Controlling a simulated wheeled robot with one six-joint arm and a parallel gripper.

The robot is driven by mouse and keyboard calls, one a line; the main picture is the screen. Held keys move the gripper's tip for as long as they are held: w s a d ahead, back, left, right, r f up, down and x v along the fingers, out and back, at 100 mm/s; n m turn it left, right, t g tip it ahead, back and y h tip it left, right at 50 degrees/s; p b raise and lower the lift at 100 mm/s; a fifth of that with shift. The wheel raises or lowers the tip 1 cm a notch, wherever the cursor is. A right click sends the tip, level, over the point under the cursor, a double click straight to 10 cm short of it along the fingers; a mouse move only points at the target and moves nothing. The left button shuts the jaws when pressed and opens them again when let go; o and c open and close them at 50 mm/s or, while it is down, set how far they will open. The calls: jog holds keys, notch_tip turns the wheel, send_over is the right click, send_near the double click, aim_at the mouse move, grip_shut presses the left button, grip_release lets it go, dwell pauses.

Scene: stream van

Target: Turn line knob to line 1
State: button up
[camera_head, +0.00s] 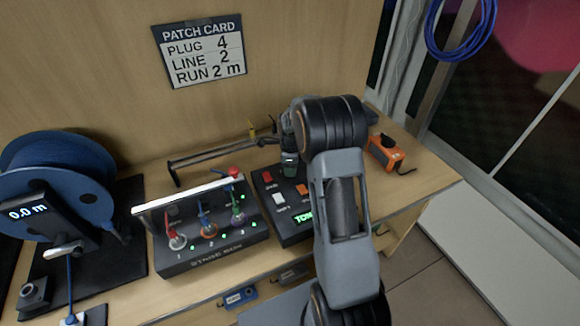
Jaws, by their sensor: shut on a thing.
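My gripper (289,168) points down at the back part of the black tone box (266,207), beside its switches. It is shut on what looks like the line knob, which is mostly hidden by the fingers and my arm. I cannot read which line the knob points to. The box has red, white and orange switches and a green lit display, partly covered by my arm. The patch card (200,51) on the back wall reads plug 4, line 2, run 2 m.
The stage box (212,250), with coloured plugs and green lights, stands left of the tone box. A blue cable reel (58,180) with a 0.0 m display is at far left. An orange device (385,152) lies right of my arm. A black bracket (205,154) lies behind the stage box.

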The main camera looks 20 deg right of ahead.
jog(key=shift+c, duration=0.6)
jog(key=shift+n, duration=0.4)
jog(key=n+b, duration=0.1)
jog(key=n, duration=0.3)
jog(key=shift+n, duration=0.4)
jog(key=n+b, duration=0.1)
jog(key=n, duration=1.1)
jog(key=shift+n+b, duration=0.3)
jog(key=shift+n, duration=0.1)
jog(key=n, duration=0.5)
jog(key=shift+n, duration=0.4)
